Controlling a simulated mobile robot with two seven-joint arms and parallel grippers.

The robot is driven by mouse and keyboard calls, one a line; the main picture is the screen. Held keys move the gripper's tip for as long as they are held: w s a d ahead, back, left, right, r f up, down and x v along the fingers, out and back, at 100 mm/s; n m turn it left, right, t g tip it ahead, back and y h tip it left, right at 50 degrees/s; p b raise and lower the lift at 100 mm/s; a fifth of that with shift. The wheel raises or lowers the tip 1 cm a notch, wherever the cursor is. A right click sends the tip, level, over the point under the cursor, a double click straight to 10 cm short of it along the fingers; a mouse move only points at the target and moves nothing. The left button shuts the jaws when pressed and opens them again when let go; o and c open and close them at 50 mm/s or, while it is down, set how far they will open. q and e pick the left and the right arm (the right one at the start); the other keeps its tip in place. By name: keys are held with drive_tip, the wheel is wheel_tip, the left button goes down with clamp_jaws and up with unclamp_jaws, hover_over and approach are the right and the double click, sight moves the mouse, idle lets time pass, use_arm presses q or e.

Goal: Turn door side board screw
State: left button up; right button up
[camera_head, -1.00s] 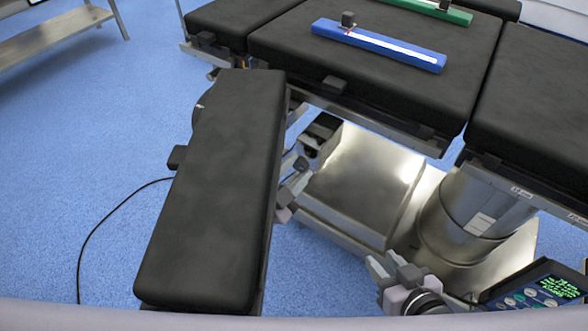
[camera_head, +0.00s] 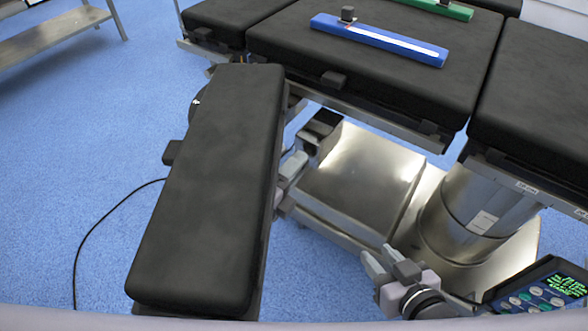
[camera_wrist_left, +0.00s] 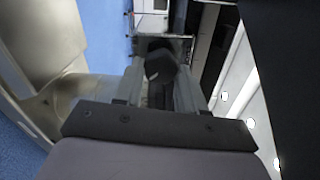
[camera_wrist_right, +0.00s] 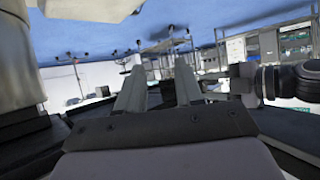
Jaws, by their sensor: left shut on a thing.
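The black padded side board (camera_head: 215,180) hangs beside the operating table on the left in the head view. My left gripper (camera_head: 297,158) is at the board's right edge, partly hidden by it. In the left wrist view, a dark rounded screw knob (camera_wrist_left: 160,66) sits between the fingers of my left gripper (camera_wrist_left: 160,88), which is shut on it. My right gripper (camera_head: 374,260) is at the lower right in the head view, away from the board. In the right wrist view, its fingers (camera_wrist_right: 158,84) are apart with nothing between them.
The table top (camera_head: 390,85) carries a blue bar (camera_head: 375,38) and a green bar (camera_head: 452,10). The steel base (camera_head: 365,180) and column (camera_head: 475,215) stand right of my left gripper. A control pendant (camera_head: 540,290) is at the lower right. A cable (camera_head: 100,225) lies on the floor.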

use_arm(q)
drive_tip(key=m, duration=0.4)
drive_tip(key=m+b, duration=0.1)
drive_tip(key=m, duration=0.4)
drive_tip(key=shift+a+f, duration=0.1)
drive_tip(key=shift+f, duration=0.1)
drive_tip(key=shift+m, duration=0.4)
drive_tip(key=o, duration=1.1)
drive_tip(key=shift+c, duration=0.2)
drive_tip(key=v, duration=0.7)
